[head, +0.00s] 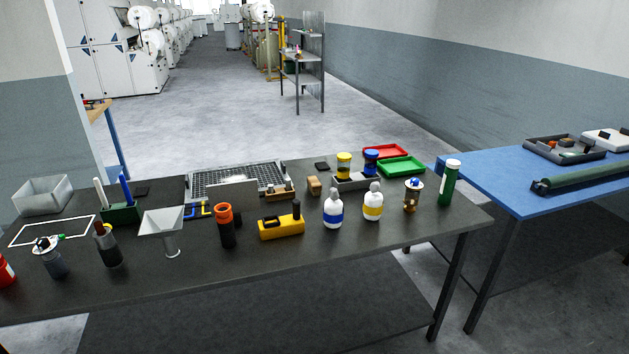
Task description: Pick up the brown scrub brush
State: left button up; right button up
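I cannot tell for sure which thing is the brown scrub brush. A small tan-brown block (314,186) lies at the middle of the dark table (330,255), left of the jars. A brown wooden piece (281,193) with dark parts on it lies just left of that block, by the front right corner of the black grid tray. Both are too small to make out bristles. Neither of my grippers shows in the head view.
A yellow tool (282,228), a dark orange-topped cylinder (227,227), white bottles (333,209) and a green cylinder (449,183) stand along the front. The grid tray (222,179) and green tray (401,167) lie behind. A blue table (500,185) is right.

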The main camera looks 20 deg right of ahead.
aim_at(316, 187)
jog(key=i+l, duration=0.2)
jog(key=l, duration=0.2)
jog(key=i+l, duration=0.2)
jog(key=l, duration=0.2)
jog(key=i+l, duration=0.2)
jog(key=l, duration=0.2)
jog(key=i+l, duration=0.25)
jog(key=l, duration=0.15)
jog(key=i+l, duration=0.2)
jog(key=l, duration=0.2)
